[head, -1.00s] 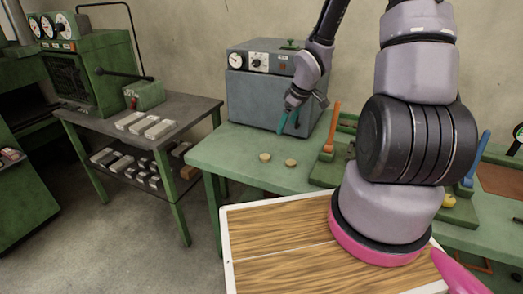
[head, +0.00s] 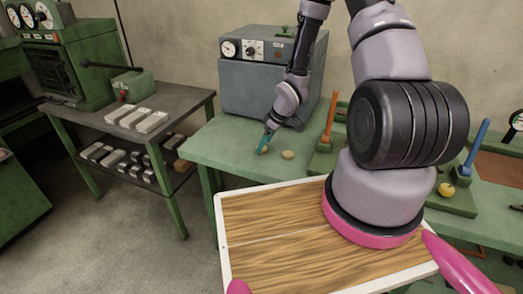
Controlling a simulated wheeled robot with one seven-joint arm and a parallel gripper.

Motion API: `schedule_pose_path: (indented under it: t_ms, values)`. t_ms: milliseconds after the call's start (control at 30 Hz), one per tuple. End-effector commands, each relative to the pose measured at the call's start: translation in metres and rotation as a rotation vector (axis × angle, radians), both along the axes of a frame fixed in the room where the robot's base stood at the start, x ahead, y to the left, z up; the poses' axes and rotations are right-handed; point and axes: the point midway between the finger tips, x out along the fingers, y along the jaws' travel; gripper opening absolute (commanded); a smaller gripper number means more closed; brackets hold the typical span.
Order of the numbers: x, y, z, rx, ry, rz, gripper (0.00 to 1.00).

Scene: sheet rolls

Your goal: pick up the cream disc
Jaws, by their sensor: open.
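Two small cream-tan discs lie on the green table (head: 215,147), in front of the grey box. The left disc (head: 263,151) is partly hidden by my gripper's fingers. The right disc (head: 288,155) lies bare a little to its right. My gripper (head: 266,145) has teal fingers that point down at the left disc. It is open. I cannot tell whether the fingers are around the left disc or just above it, or whether they touch it.
A grey box with dials (head: 262,85) stands behind the discs. An orange-handled tool (head: 329,122) stands on a green base to the right. A blue handle (head: 477,142) stands farther right. A dark side table (head: 105,125) with metal bars is at left.

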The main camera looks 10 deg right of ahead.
Motion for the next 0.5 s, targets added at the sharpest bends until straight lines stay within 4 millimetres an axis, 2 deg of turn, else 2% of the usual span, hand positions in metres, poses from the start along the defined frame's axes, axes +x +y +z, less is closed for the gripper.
schedule_pose_path:
  t_ms: [133,400,433,500]
  values:
    - [0.004,0.005,-0.016,0.000,0.001,0.001,0.87]
    - [0.005,0.006,-0.018,-0.001,-0.001,0.000,0.87]
    - [0.005,0.006,-0.018,0.000,0.000,-0.001,0.80]
    - [0.005,0.006,-0.018,0.000,0.000,-0.001,0.53]
